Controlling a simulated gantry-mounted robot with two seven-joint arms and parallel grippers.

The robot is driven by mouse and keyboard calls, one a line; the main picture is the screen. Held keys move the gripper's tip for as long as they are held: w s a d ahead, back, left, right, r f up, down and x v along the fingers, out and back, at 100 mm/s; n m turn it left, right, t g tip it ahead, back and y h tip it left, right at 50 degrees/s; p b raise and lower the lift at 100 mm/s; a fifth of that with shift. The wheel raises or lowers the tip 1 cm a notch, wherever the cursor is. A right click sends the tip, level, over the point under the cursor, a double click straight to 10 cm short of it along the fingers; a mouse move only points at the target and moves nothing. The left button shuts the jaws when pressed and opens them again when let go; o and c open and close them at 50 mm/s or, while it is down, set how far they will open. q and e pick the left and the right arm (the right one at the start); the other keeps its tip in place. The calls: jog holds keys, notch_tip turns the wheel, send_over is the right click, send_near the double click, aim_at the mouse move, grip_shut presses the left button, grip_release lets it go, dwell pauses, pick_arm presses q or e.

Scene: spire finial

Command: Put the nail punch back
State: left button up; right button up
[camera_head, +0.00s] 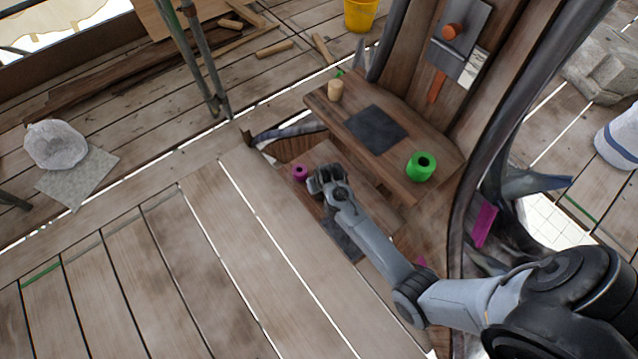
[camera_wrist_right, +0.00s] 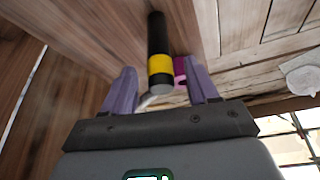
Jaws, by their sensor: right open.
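A black rod with a yellow band and a grey end (camera_wrist_right: 158,38), which looks like the nail punch, is in the right wrist view. Its banded end lies between the fingers of my right gripper (camera_wrist_right: 160,84), with gaps on both sides. The gripper is open. In the head view my right gripper (camera_head: 326,183) is low over the lower wooden shelf, and I cannot make out the punch there. A magenta ring-shaped holder (camera_head: 300,172) is just left of the gripper; a magenta piece (camera_wrist_right: 180,69) shows behind the rod. A green ring-shaped holder (camera_head: 421,166) is on the upper shelf. My left gripper is not in view.
The upper shelf (camera_head: 440,188) carries a dark pad (camera_head: 375,129) and a small wooden cylinder (camera_head: 335,90). A hammer-like tool with an orange handle (camera_head: 437,86) is on the upright panel. A yellow bucket (camera_head: 361,14) stands behind.

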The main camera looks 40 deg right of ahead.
jog(key=p+v, duration=0.4)
jog(key=v, duration=0.5)
jog(key=s+a+r+n+y, duration=0.1)
jog(key=s+a+r, duration=0.4)
jog(key=s, duration=0.6)
jog(key=s+a+r+n, duration=0.4)
jog(key=s+r, duration=0.2)
jog(key=s, duration=0.4)
jog(key=shift+s+a+r+n+g+y, duration=0.3)
jog(key=shift+s+a+y, duration=0.1)
notch_tip(320, 180, up, 42)
jog(key=p, duration=4.2)
jog(key=shift+r, duration=0.1)
